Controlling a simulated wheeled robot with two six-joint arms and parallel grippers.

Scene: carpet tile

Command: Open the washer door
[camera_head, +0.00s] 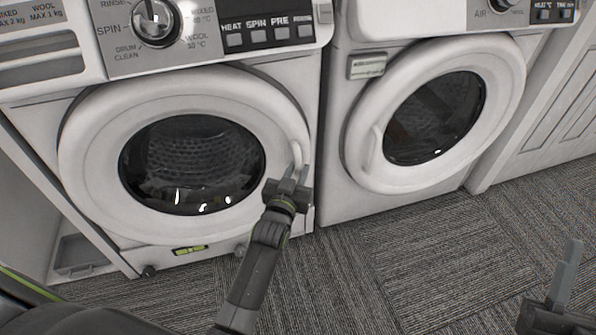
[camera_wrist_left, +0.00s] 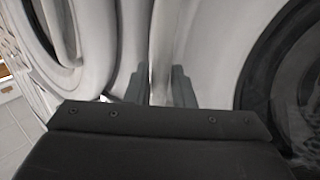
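The washer (camera_head: 190,60) on the left has a round white door (camera_head: 88,165) with a dark glass window (camera_head: 192,165). The door looks closed against the body. Its handle (camera_head: 297,153) is a raised grip on the right side of the rim. My left gripper (camera_head: 293,173) is at this handle. In the left wrist view, the white handle (camera_wrist_left: 160,72) stands between the two fingers (camera_wrist_left: 160,88) and fills the narrow gap. My right gripper (camera_head: 562,278) is only partly in view at the lower right, over the carpet, away from the washer.
A second white machine (camera_head: 337,190) with a closed round door (camera_head: 365,160) stands close by on the right. A white panelled surface (camera_head: 560,110) is further right. The grey carpet floor (camera_head: 420,250) in front is clear.

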